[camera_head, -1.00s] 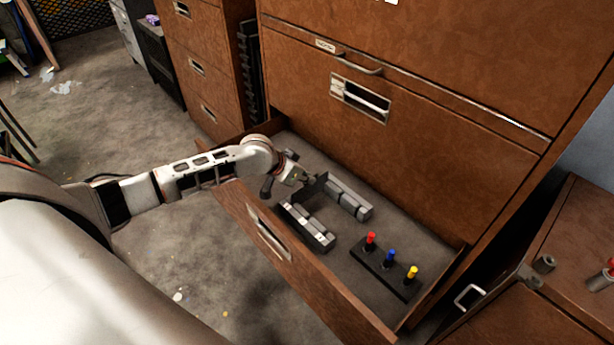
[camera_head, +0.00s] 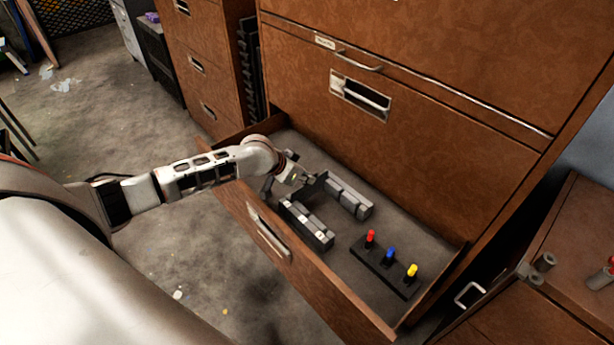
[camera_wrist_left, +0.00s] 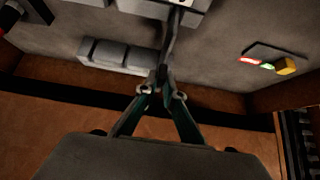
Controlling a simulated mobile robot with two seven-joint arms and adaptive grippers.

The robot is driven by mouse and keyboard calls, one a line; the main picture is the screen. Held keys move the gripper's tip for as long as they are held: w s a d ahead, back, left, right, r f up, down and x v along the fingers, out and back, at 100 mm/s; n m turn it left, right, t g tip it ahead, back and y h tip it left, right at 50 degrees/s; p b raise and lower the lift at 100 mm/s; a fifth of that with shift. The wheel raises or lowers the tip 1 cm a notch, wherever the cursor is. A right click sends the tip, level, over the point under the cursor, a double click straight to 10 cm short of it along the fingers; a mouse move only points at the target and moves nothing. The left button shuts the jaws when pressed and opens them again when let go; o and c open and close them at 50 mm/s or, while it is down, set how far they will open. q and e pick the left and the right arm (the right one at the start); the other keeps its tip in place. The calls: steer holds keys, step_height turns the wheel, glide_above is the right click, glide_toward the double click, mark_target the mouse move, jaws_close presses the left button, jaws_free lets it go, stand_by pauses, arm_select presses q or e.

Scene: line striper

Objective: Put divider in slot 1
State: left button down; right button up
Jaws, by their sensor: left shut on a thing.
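The divider is a thin dark plate (camera_head: 315,186) at the left end of the slotted rails in the open drawer. It also shows edge-on in the left wrist view (camera_wrist_left: 172,42). My left gripper (camera_head: 303,178) is shut on it, with the fingertips (camera_wrist_left: 163,86) pinching its end. Two grey block rails with gaps lie in the drawer: a far one (camera_head: 349,198) and a near one with white marks (camera_head: 307,224). The divider stands near the far rail's left end. I cannot tell whether it sits in a slot. My right gripper is out of view.
The drawer front (camera_head: 300,275) is a raised brown wall on the near side. A dark peg board (camera_head: 375,262) with red, blue and yellow pegs occupies the drawer's right part. The tall cabinet face (camera_head: 450,130) rises behind. Bare drawer floor lies between rails and board.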

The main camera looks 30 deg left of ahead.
arm_select(q)
steer(key=shift+f, duration=0.45)
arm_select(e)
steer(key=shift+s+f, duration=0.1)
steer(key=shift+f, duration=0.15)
arm_select(q)
steer(key=c, duration=1.8)
jaws_free()
steer(key=shift+o, duration=0.2)
steer(key=shift+s+a+r+p, duration=0.1)
steer(key=shift+s+r+p, duration=0.05)
steer(key=shift+r+p, duration=0.35)
steer(key=shift+s+a+r+p, duration=0.1)
steer(key=shift+s+r+p, duration=0.3)
steer(key=shift+r+p, duration=0.15)
steer(key=p+v, duration=0.2)
steer(key=p, duration=0.1)
steer(key=shift+s+a+r, duration=0.1)
steer(key=shift+s+r, duration=0.15)
steer(key=shift+s, duration=0.1)
steer(key=shift+p+v, duration=0.9)
steer(key=shift+p, duration=0.25)
steer(key=shift+s+f, duration=0.1)
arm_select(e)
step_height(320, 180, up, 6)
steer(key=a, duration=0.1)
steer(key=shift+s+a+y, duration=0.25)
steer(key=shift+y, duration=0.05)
